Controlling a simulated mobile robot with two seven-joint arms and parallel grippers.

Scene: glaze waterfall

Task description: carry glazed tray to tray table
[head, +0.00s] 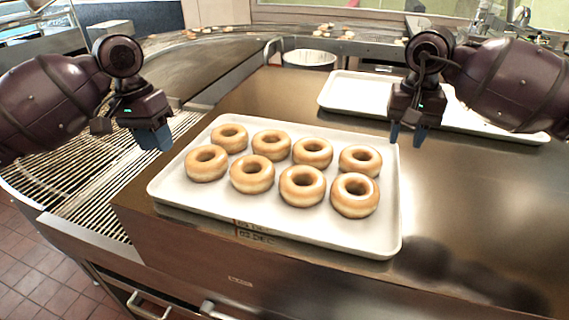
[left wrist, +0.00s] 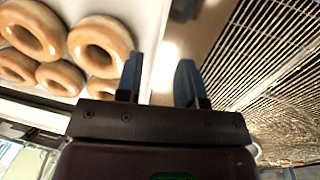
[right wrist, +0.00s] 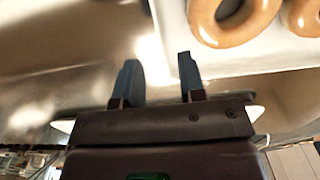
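A white tray (head: 285,236) of several glazed doughnuts (head: 301,185) lies on the steel counter. My left gripper (head: 153,138) is above the tray's left side, its blue fingers apart and empty. In the left wrist view the fingers (left wrist: 158,82) are apart near the edge of the tray (left wrist: 150,30), with doughnuts (left wrist: 100,42) beside them. My right gripper (head: 406,136) is above the tray's right edge. In the right wrist view its fingers (right wrist: 158,80) are apart, with the tray rim (right wrist: 172,22) close by and nothing held.
A second white tray (head: 350,92) lies empty on the counter behind, partly hidden by my right arm. A wire conveyor (head: 75,180) runs along the left. A round metal container (head: 309,60) stands at the back. The counter at the right (head: 480,200) is clear.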

